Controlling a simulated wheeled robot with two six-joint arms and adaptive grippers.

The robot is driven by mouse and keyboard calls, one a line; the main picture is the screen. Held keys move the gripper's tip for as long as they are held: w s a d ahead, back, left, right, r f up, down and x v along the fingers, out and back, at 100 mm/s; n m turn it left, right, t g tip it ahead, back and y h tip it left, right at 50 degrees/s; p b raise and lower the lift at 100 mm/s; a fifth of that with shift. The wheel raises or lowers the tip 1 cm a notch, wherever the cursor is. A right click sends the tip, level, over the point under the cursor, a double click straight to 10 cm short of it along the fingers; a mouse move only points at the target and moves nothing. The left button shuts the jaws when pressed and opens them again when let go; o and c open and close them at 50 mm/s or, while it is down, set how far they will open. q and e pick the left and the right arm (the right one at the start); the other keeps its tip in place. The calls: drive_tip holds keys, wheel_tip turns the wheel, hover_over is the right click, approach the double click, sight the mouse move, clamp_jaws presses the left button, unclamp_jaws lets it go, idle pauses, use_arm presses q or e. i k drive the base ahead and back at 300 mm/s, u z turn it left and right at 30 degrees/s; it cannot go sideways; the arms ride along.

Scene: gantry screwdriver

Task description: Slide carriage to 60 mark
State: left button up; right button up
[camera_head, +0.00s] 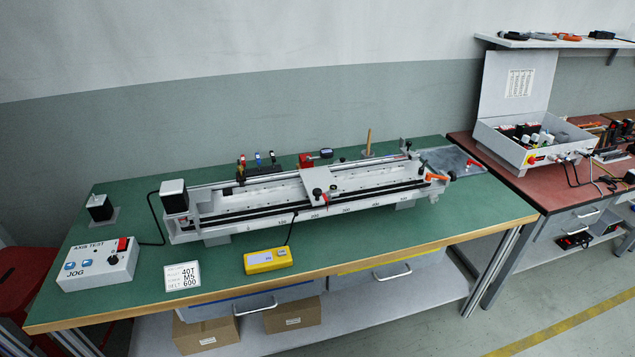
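The gantry (225,211) lies lengthwise on the green bench, with a motor box at its left end and an orange-handled lever (437,177) at its right end. The light grey carriage (319,178) sits near the middle of the rails. It has dark knobs and a small red part at its front edge. A scale of small numbers (345,210) runs along the front rail; the digits are too small to read surely, and the carriage's exact reading cannot be told. Neither of my grippers is in view.
A control box (98,265) labelled axis test and jog, a white card (183,277) and a yellow meter (268,260) stand along the bench's front left. Small tools (257,162) stand behind the gantry. A red-topped bench (515,190) adjoins on the right.

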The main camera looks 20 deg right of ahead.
sight(319, 184)
drive_tip(key=z, duration=0.35)
drive_tip(key=i, duration=0.85)
drive_tip(key=u, duration=0.25)
